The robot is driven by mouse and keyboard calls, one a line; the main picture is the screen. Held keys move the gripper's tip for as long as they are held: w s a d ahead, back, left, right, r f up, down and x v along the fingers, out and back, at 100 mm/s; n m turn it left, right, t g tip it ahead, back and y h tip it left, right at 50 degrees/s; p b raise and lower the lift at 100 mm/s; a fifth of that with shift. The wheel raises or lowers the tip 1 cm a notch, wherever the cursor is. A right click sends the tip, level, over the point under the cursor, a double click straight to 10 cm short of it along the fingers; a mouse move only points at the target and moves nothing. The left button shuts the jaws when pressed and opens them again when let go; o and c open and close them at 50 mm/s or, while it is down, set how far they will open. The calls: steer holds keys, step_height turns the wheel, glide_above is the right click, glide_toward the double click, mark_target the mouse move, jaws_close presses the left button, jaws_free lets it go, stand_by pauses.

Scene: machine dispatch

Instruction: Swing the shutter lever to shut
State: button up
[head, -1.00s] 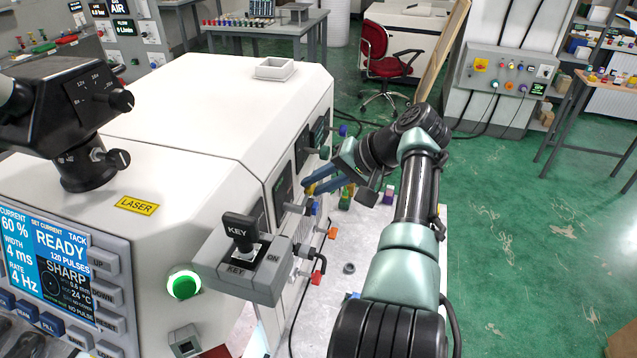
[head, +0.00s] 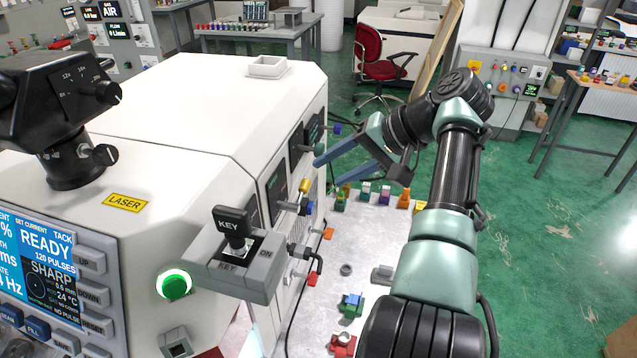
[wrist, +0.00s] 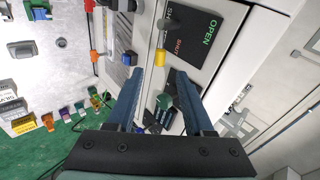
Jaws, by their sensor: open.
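The shutter lever, with a yellow tip (head: 304,186), stands out from the side of the white laser machine (head: 210,105). In the wrist view the yellow tip (wrist: 160,58) lies just ahead of my fingers, beside a dark plate (wrist: 196,37) marked OPEN in green and SHUT in red. I cannot tell which mark the lever points at. My gripper (head: 328,172) is open and empty, to the right of the lever and apart from it. In the wrist view its blue fingers (wrist: 158,76) frame a green knob (wrist: 165,101) further off.
A key switch box (head: 237,262) juts out nearer the camera. Other knobs line the machine's side, including a green one (head: 318,149) and a blue one (head: 336,129). Small coloured parts stand on the pale bench (head: 375,240) below.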

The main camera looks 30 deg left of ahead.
steer(key=b+v, duration=0.1)
steer(key=v, duration=0.5)
steer(key=shift+r, duration=0.15)
steer(key=shift+d, duration=0.1)
steer(key=w+d+r+t+h, duration=0.1)
steer(key=w+d+r+t, duration=0.15)
steer(key=w+t, duration=0.5)
steer(key=d+r+m+t+h, duration=0.1)
steer(key=d+r+t, duration=0.4)
steer(key=r+t, duration=0.4)
steer(key=s+d+r+m+t+h, duration=0.1)
steer(key=s+d+r+t+h, duration=0.2)
steer(key=s+r, duration=0.6)
steer(key=s+d+r+m+t+h, duration=0.1)
steer(key=s+d+r+t+h, duration=0.3)
steer(key=s, duration=1.3)
steer(key=d+r+t, duration=0.4)
steer(key=r, duration=0.2)
steer(key=shift+r+m+t, duration=0.3)
steer(key=shift+t, duration=0.05)
steer(key=shift+s, duration=0.15)
